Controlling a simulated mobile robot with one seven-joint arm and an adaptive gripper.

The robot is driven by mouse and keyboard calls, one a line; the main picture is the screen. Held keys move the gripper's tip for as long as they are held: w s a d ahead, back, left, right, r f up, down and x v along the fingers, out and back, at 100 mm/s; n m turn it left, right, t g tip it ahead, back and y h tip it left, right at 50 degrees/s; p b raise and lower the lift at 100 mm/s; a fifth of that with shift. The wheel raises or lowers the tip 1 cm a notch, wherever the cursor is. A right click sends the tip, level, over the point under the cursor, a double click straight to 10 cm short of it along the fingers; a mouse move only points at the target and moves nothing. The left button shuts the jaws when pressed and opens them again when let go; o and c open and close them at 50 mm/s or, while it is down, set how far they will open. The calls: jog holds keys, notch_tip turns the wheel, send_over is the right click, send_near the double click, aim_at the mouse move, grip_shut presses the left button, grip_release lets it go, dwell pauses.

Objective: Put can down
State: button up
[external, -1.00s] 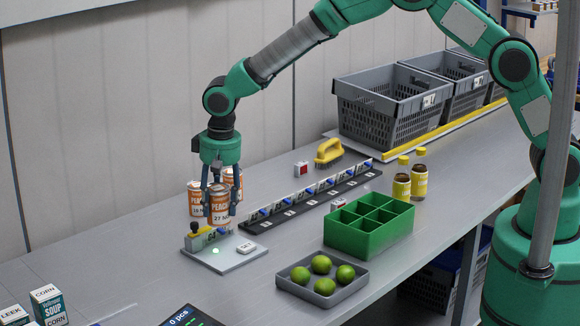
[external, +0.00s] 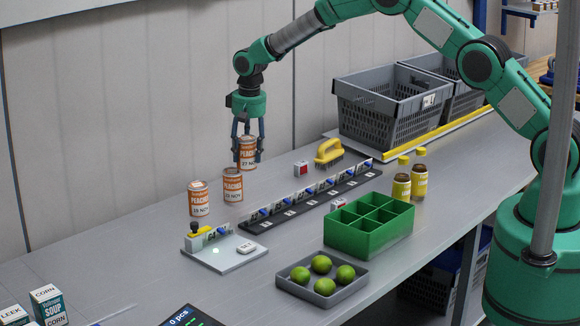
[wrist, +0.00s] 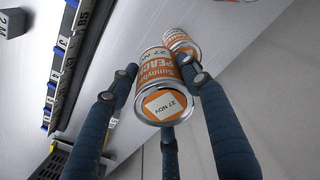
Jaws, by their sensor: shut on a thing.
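My gripper (external: 248,154) is shut on a peach can (external: 248,150) with an orange and white label reading 27 NOV. In the wrist view the held can (wrist: 160,90) sits between the dark fingers, its labelled end facing the camera. In the external view it is upright at the back of the table, right of two other peach cans. I cannot tell whether its base touches the table. The middle can (external: 233,184) and the left can (external: 198,198) stand upright on the table. Another can (wrist: 180,42) shows behind the held one in the wrist view.
A black numbered rail (external: 305,200) lies in front of the cans, with a small grey station (external: 225,253) at its left end. A yellow brush (external: 328,152), a red-and-white block (external: 300,169) and grey crates (external: 385,115) are to the right. A green divided box (external: 370,232) stands nearer.

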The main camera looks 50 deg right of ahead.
jog(key=w+d, duration=0.3)
jog(key=d, duration=0.8)
jog(key=shift+w+f+m+p, duration=0.15)
jog(key=shift+w+m+p, duration=0.1)
jog(key=shift+m+p, duration=0.1)
jog(key=shift+d+f, duration=0.1)
jog(key=shift+f, duration=0.05)
jog(key=shift+f, duration=3)
jog(key=shift+f, duration=1.9)
jog(key=shift+f, duration=0.1)
jog(key=o, duration=1.5)
